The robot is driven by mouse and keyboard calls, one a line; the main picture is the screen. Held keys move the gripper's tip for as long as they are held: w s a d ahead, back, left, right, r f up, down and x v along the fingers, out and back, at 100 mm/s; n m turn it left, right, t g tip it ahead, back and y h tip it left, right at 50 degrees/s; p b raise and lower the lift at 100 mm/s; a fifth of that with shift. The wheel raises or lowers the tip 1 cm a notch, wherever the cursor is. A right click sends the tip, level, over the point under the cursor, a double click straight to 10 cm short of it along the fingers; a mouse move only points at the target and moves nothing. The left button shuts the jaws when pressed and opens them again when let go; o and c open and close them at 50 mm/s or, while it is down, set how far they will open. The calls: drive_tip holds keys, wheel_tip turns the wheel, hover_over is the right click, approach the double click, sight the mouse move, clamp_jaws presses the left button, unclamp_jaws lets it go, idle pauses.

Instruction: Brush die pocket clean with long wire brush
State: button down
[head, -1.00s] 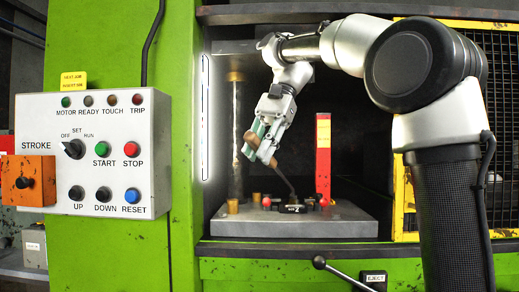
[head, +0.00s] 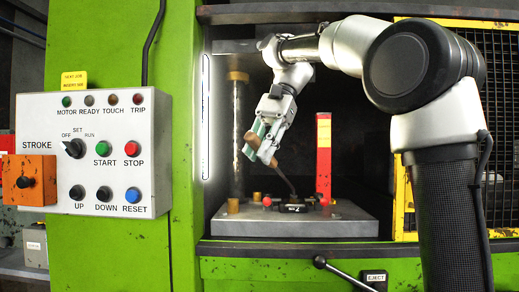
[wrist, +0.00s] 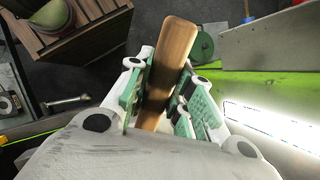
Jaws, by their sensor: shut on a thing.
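My gripper (head: 262,143) is shut on the wooden handle (head: 250,151) of the long wire brush, inside the press opening. In the wrist view the handle (wrist: 174,55) stands between the green finger pads of my gripper (wrist: 165,85). The brush's thin dark shaft (head: 285,183) slopes down and right to the dark die block (head: 293,207) on the grey bed plate (head: 250,226). The brush head is at or over the die; it is too small to tell whether it touches the pocket.
A red post with a yellow top (head: 323,158) stands just right of the die. A steel column (head: 238,140) stands behind left. The control panel (head: 92,155) is at left, a yellow mesh guard (head: 489,110) at right, and an eject lever (head: 345,272) in front.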

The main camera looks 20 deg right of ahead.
drive_tip(key=shift+s, duration=0.15)
drive_tip(key=shift+s+a, duration=0.25)
drive_tip(key=shift+s, duration=0.3)
drive_tip(key=shift+w, duration=0.15)
idle(0.3)
drive_tip(key=shift+w+d, duration=0.25)
drive_tip(key=shift+w, duration=0.3)
drive_tip(key=shift+s, duration=0.15)
